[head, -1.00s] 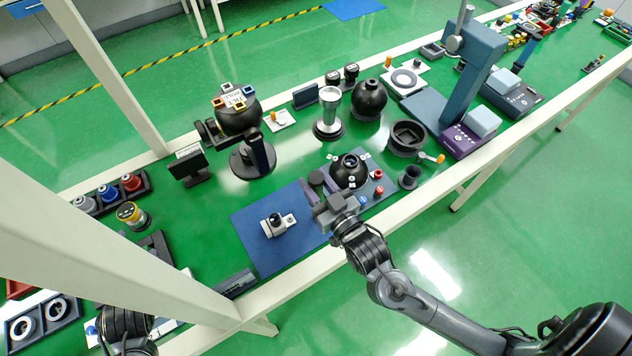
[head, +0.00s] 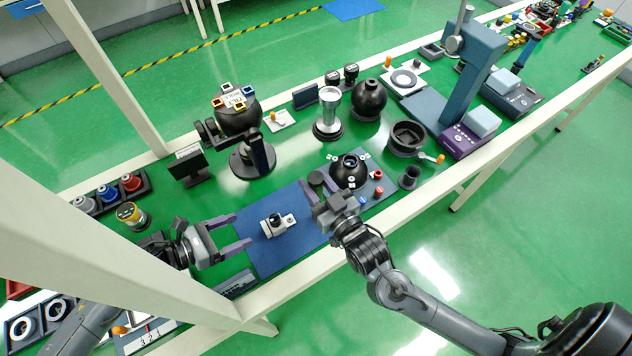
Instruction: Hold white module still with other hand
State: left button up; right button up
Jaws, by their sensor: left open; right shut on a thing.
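The white module (head: 289,221), a small white plate with a dark knob-topped block on it, lies on the blue mat (head: 262,262). My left gripper (head: 243,229) is open just left of the module, its two fingers pointing at it with a gap between. The module is not between the fingers.
Small red and blue caps (head: 378,191) lie near the dome. A dark cup (head: 409,178) stands to its right. A black sphere on a stand (head: 238,118) is behind the mat. A white gantry post (head: 110,265) crosses the left foreground. The mat around the module is mostly clear.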

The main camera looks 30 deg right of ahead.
aim_at(268, 226)
pick_arm(q)
jog(key=shift+s+a+f+m+g+y, duration=0.15)
jog(key=shift+a+f+m+g, duration=0.15)
jog(key=shift+a+m, duration=0.2)
jog(key=shift+s+a+f+m+g+y, duration=0.15)
jog(key=shift+a+m+g, duration=0.2)
jog(key=shift+a, duration=0.2)
jog(key=shift+x, duration=5.8)
jog(key=c, duration=1.1)
jog(key=shift+o, duration=0.2)
